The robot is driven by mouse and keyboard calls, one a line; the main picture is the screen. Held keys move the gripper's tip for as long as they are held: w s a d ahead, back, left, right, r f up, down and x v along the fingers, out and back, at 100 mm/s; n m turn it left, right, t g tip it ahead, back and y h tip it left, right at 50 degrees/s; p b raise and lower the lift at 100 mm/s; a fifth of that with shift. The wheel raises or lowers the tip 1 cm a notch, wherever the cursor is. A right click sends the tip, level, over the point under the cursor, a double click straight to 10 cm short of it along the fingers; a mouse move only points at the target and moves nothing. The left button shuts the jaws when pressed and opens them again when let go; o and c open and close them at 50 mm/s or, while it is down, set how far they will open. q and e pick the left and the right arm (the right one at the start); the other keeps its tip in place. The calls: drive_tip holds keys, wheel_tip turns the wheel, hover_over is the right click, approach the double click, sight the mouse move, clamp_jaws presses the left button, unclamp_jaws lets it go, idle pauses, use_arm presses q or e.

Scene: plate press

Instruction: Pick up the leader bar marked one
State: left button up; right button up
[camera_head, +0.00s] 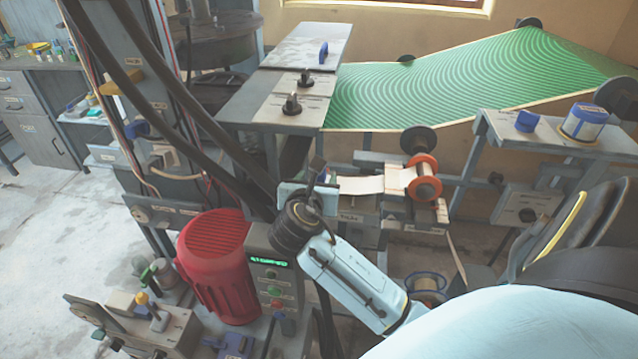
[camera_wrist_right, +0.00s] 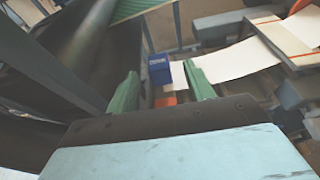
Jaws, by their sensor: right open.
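My right gripper (camera_wrist_right: 161,88) shows two green fingers held apart in the right wrist view, with nothing gripped between them. A small blue block (camera_wrist_right: 159,68) lies just beyond and between the fingertips, beside a white strip (camera_wrist_right: 235,60). An orange patch (camera_wrist_right: 166,101) shows between the fingers. I cannot read a mark "one" on anything, so I cannot tell which piece is the leader bar. In the head view my right arm reaches in from the lower right to the middle of the machine, and its fingers are mostly hidden. My left gripper is not in view.
An orange-flanged spool (camera_head: 424,178) carries the white strip in the head view. A green patterned sheet (camera_head: 480,75) slopes behind it. A red motor (camera_head: 217,265) and a control box (camera_head: 268,270) stand close to my arm.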

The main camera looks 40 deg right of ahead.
drive_tip(key=b+x, duration=0.1)
drive_tip(key=x, duration=0.3)
drive_tip(key=shift+w+d+f, duration=0.15)
drive_tip(key=shift+w+f, duration=0.1)
drive_tip(key=shift+w+d+b, duration=0.15)
drive_tip(key=shift+d+b, duration=0.05)
drive_tip(key=shift+b, duration=0.1)
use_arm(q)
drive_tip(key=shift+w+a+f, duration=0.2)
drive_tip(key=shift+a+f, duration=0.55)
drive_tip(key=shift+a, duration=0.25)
use_arm(e)
drive_tip(key=shift+c, duration=0.3)
drive_tip(key=c, duration=1)
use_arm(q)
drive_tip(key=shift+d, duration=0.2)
use_arm(e)
drive_tip(key=shift+c, duration=0.4)
drive_tip(key=shift+r, duration=0.1)
